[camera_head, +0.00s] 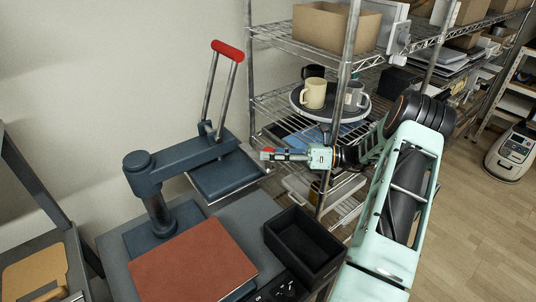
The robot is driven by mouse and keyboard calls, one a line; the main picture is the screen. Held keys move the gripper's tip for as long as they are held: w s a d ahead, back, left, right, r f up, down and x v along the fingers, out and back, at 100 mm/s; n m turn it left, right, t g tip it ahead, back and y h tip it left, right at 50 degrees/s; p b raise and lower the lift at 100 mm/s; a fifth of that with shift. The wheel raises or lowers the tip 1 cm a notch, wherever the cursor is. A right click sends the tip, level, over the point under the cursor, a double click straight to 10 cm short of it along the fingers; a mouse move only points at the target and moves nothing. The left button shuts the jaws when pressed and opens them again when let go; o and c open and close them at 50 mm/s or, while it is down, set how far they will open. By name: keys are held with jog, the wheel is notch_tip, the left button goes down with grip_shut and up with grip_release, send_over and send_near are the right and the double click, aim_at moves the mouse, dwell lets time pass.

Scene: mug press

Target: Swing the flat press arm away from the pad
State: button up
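The flat press has a dark blue post (153,190) with its press arm (195,160) reaching out to the right. The plate (226,177) under the arm's end hangs behind and to the right of the reddish-brown pad (195,262), clear of it in this view. The pad's top is bare. A handle with a red grip (228,50) rises from the arm's end, tilted up. My gripper (268,154) points left, its tip just right of the plate and below the handle. Whether it touches the plate is unclear. Its fingers are too small to judge their opening.
An open black box (303,245) stands right of the pad. A wire shelf (270,104) behind holds a round tray (330,113) with a cream mug (313,93), a grey mug (355,95) and a dark mug (313,71). Floor (480,230) is open at right.

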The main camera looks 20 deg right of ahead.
jog(key=shift+o, duration=0.6)
jog(key=shift+a, duration=0.2)
jog(key=shift+r, duration=0.45)
notch_tip(320, 180, up, 9)
jog(key=shift+d+r, duration=0.1)
